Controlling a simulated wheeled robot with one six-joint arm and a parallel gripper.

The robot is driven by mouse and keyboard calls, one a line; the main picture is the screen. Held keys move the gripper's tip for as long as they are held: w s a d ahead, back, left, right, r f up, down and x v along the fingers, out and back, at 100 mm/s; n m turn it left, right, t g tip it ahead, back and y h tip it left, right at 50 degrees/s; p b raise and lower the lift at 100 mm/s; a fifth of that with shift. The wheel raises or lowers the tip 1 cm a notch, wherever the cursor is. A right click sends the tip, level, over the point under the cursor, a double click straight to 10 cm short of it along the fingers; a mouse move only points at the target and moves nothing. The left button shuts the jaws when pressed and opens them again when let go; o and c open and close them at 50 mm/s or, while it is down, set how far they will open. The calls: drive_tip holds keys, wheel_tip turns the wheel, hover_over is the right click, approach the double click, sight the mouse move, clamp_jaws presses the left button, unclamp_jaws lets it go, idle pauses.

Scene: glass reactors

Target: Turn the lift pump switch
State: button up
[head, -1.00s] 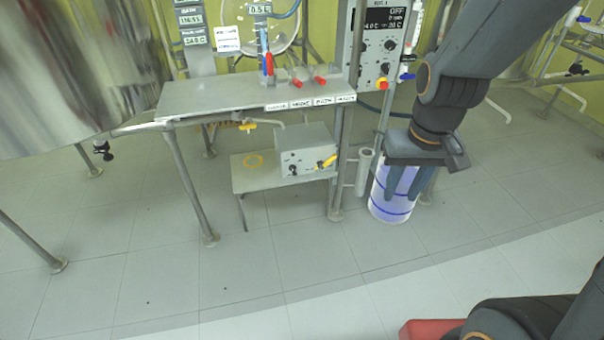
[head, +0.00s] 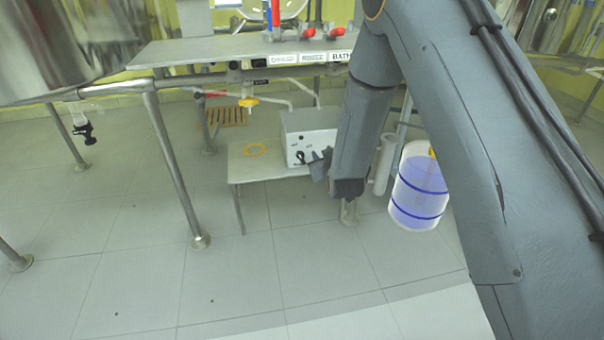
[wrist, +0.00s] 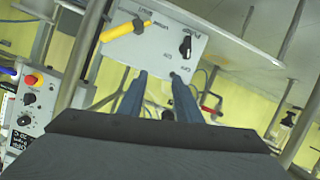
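The pump box (head: 309,130) is a light grey box on a low shelf under the metal bench. A black knob (head: 300,158) also shows on the box in the head view. My gripper (wrist: 157,77) is open and empty, its two blue-grey fingers apart, pointing at the panel's edge. The knob lies beyond the right fingertip, apart from it. In the head view my gripper (head: 318,165) is at the box's right front, hiding part of it.
A bench leg (head: 172,165) stands to the left. A white drum with blue bands (head: 419,190) stands right of my forearm. A control panel with a red button (wrist: 35,100) shows in the wrist view. Floor in front is clear.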

sight(301, 158)
drive_tip(key=w+a+f+n+t+y+b, duration=0.1)
drive_tip(key=a+f+t+b, duration=0.15)
drive_tip(key=f, duration=0.25)
drive_tip(key=w+a+f+n+t+y+b, duration=0.1)
drive_tip(key=w+a+f+b, duration=0.15)
drive_tip(key=f+b, duration=0.2)
drive_tip(key=shift+a+f+b+x, duration=0.15)
drive_tip(key=shift+b+x, duration=0.45)
drive_tip(key=shift+x, duration=1.1)
drive_tip(key=shift+a+f+b+x, duration=0.15)
drive_tip(key=shift+b+x, duration=0.45)
drive_tip(key=shift+x, duration=1.15)
drive_tip(key=shift+s, duration=0.1)
clamp_jaws()
